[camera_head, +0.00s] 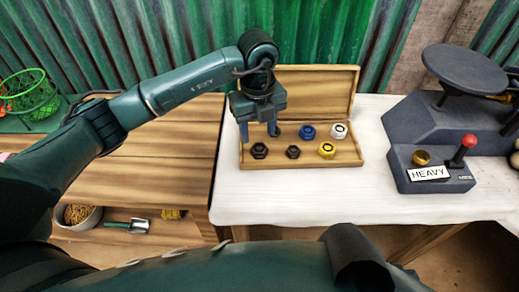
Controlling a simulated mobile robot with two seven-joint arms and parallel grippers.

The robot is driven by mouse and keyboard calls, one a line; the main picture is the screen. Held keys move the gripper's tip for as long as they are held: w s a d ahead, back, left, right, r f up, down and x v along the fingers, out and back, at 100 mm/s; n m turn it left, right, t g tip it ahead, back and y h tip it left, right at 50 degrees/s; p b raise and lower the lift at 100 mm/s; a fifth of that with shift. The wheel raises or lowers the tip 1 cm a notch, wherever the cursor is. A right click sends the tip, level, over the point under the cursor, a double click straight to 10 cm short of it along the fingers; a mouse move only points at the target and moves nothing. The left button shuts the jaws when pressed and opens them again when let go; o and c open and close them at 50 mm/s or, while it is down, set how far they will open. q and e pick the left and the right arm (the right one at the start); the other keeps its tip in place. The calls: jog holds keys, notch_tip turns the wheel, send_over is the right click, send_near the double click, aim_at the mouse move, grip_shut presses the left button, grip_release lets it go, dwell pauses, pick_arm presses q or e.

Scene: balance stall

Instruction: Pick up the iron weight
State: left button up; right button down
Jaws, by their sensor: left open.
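An open wooden box (350,162) on the white table holds several small weights. In its front row are a black weight (259,150), a smaller dark weight (293,152) and a yellow one (326,149). Behind are a dark weight (277,131), a blue one (308,131) and a white one (339,130). I cannot tell for sure which dark weight is the iron one. My left gripper (258,134) is open, pointing down over the box's left part. Its fingers partly hide the back dark weight. No weight is visibly held. My right gripper is out of view.
The box lid (318,88) stands open behind the weights. A dark balance (420,120) with a HEAVY sign (429,173) and a red-knobbed lever (469,141) stands to the right. White table (290,205) is clear in front. A green basket (28,94) is far left.

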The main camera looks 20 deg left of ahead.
aim_at(259, 147)
pick_arm(q)
notch_tip(259, 147, down, 6)
jog(key=shift+w+d+r, duration=0.1)
jog(key=shift+r, duration=0.05)
jog(key=c, duration=0.9)
